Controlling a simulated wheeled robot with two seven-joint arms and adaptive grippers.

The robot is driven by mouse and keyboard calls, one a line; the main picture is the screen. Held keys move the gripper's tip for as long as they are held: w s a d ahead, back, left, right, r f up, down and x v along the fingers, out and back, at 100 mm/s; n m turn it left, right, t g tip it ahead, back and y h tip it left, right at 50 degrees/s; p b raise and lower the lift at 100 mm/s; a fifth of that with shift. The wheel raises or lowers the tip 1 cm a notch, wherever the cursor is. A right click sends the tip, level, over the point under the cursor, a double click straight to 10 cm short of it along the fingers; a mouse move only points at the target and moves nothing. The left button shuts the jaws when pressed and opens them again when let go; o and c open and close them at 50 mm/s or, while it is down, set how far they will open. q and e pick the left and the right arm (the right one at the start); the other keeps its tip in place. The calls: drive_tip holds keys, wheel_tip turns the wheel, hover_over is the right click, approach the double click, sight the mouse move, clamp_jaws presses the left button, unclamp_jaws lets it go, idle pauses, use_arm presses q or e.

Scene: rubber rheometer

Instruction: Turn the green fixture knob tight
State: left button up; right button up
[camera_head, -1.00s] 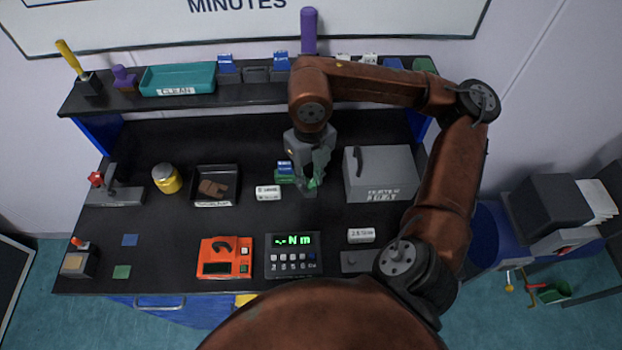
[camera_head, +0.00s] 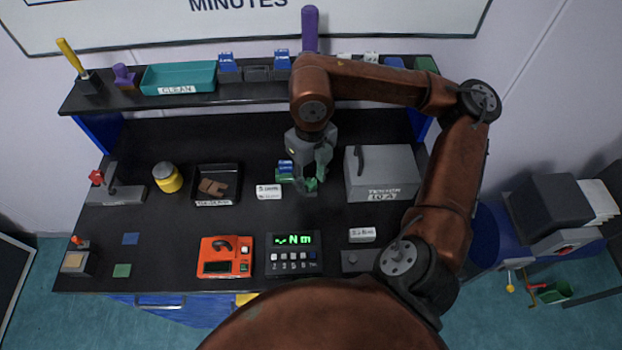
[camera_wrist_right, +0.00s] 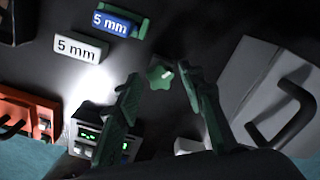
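In the right wrist view the knob (camera_wrist_right: 159,77) shows between the tips of my right gripper (camera_wrist_right: 161,78), with a gap on each side. The fingers are apart and not closed on it. In the head view my right gripper (camera_head: 309,179) points down over the knob and partly hides it. My left gripper is not in view.
A white label block (camera_head: 268,191) stands left of the fixture. A grey box with a handle (camera_head: 383,181) stands close on the right. A torque display (camera_head: 293,261) and an orange device (camera_head: 226,257) are at the front. A shelf (camera_head: 120,97) runs along the back.

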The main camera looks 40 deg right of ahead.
drive_tip(key=n, duration=0.3)
drive_tip(key=shift+b, duration=0.3)
drive_tip(key=n+b, duration=0.1)
drive_tip(key=n, duration=0.3)
drive_tip(key=shift+f+n, duration=0.1)
drive_tip(key=shift+n, duration=0.3)
drive_tip(key=n+b, duration=0.1)
drive_tip(key=n, duration=0.3)
drive_tip(key=n+b, duration=0.2)
drive_tip(key=n, duration=0.2)
drive_tip(key=shift+n, duration=0.4)
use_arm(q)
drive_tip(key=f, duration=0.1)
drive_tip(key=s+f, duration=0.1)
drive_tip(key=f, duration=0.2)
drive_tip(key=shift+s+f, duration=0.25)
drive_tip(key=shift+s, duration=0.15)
use_arm(e)
drive_tip(key=shift+c, duration=0.3)
